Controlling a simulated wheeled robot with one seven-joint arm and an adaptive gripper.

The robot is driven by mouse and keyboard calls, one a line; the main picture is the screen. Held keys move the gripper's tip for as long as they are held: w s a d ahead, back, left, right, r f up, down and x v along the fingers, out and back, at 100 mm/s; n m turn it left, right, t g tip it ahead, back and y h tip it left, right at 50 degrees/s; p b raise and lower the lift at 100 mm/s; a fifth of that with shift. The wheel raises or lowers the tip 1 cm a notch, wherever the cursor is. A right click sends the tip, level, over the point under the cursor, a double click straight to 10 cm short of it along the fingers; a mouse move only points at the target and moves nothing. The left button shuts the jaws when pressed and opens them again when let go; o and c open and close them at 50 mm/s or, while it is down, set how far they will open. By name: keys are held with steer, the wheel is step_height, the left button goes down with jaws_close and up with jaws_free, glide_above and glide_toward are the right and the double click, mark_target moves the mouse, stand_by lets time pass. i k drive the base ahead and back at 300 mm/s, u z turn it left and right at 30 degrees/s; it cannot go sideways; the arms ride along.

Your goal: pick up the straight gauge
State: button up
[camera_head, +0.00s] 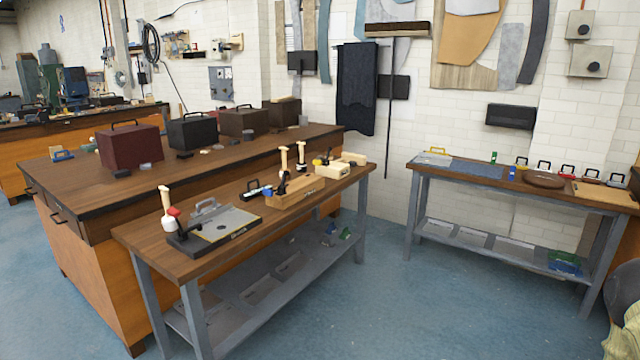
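I cannot tell for sure which thing is the straight gauge; several small tools are too small to make out. On the near workbench (150,236), a dark flat tool with a grey plate (217,223) lies at the front left. A small black and blue tool (256,191) lies near the middle, left of a long wooden block (292,196). A cream block (332,172) is toward the bench's far right end. My gripper is not in view.
A right bench (419,168) holds a grey sheet (477,169), a brown disc (545,180) and several handled blocks. A long wooden cabinet (75,207) with dark boxes stands behind the near bench. Blue floor (380,280) is clear between the benches.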

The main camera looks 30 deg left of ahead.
mark_target(251, 193)
steer(key=u, duration=0.1)
steer(key=i, duration=1.2)
steer(key=u, duration=0.6)
